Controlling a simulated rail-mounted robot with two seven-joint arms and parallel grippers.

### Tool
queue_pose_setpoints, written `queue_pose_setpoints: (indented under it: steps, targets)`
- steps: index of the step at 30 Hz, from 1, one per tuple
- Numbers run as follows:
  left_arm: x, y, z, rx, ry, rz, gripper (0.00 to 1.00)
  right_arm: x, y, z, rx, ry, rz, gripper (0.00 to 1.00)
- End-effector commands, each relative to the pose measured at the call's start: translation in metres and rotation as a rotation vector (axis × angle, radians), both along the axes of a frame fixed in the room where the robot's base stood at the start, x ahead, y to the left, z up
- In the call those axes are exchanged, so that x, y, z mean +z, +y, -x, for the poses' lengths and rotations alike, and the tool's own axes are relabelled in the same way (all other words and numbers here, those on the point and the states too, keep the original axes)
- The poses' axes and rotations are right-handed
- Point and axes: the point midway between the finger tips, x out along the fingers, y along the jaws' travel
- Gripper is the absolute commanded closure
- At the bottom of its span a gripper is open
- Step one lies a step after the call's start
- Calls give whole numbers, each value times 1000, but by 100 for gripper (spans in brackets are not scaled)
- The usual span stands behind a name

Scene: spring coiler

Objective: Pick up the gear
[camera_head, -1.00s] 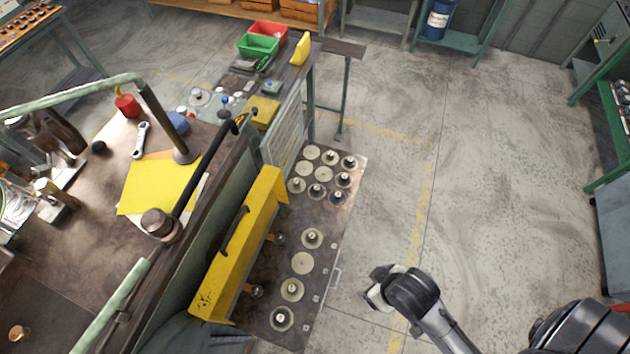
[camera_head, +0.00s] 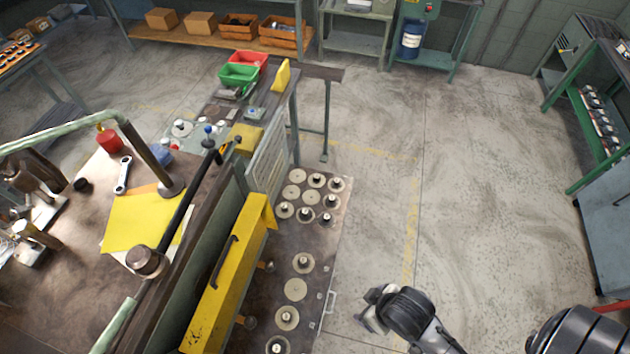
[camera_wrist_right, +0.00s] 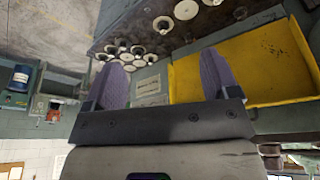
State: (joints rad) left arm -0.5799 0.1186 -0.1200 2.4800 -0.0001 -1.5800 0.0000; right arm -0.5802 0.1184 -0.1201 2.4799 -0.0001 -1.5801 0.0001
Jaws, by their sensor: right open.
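Several round pale gears sit on posts on a dark panel (camera_head: 313,231) beside the yellow cover. One group is at the panel's top, such as the gear (camera_head: 303,262) below it in a column with others. In the right wrist view gears (camera_wrist_right: 185,10) show past the fingers. My right gripper (camera_head: 368,310) is right of the panel's lower part, apart from the gears. In the right wrist view its two purple-grey fingers (camera_wrist_right: 160,80) are spread with nothing between them. My left gripper is in neither view.
The yellow cover (camera_head: 225,283) stands along the panel's left side and also shows in the right wrist view (camera_wrist_right: 270,65). A silver handle (camera_head: 330,302) sticks out from the panel's right edge. A workbench (camera_head: 90,245) is at left. The floor (camera_head: 450,200) at right is clear.

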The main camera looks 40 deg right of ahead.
Motion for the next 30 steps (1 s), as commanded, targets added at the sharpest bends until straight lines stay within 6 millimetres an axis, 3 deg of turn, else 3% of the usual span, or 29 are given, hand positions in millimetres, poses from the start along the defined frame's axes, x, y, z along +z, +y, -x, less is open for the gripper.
queue_pose_setpoints:
  steps: [11, 18, 24, 28, 30]
  targets:
    - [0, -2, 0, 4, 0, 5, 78, 0, 1, 0, -2, 0, -4, 19]
    - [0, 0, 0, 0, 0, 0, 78, 0, 0, 0, -1, 0, -1, 39]
    - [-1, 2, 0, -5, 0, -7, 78, 0, -2, -1, 3, -4, 6, 39]
    - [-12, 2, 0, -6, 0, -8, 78, -3, -1, -20, 2, -50, 3, 39]
    - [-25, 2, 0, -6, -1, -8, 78, -3, -1, -43, 2, -108, 4, 39]
